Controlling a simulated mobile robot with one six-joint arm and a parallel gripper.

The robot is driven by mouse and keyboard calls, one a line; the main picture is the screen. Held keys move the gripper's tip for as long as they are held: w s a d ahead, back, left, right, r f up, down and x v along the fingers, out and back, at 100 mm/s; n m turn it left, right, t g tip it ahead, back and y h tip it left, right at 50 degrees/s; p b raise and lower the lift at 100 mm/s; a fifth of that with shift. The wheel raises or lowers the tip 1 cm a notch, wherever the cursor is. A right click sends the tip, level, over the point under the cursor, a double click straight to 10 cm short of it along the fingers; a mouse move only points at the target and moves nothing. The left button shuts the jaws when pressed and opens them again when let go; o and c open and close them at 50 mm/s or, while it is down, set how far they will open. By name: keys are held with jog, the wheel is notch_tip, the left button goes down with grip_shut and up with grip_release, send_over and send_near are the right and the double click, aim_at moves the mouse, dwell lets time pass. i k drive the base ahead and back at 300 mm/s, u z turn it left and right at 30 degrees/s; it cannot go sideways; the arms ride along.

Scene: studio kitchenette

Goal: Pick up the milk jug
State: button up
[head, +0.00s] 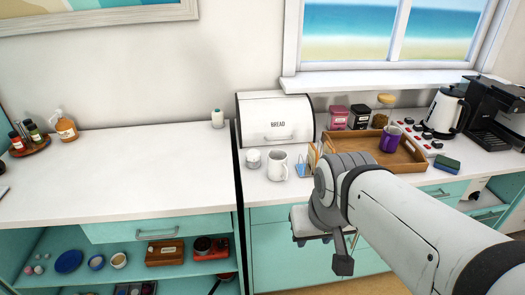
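A white vessel with a handle (278,166) stands upright on the counter in front of the bread box. It looks like a jug or mug; I cannot tell which for sure.
A white lidded jar (253,159) and a blue-and-wood item (301,168) flank the white vessel closely. The bread box (275,121) stands behind. A wooden tray (408,159) with a purple mug (390,139) is right. The left counter (130,180) is mostly clear.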

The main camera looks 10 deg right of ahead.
aim_at(277, 170)
jog(key=z, duration=0.05)
jog(key=i, duration=1)
jog(key=u, duration=0.05)
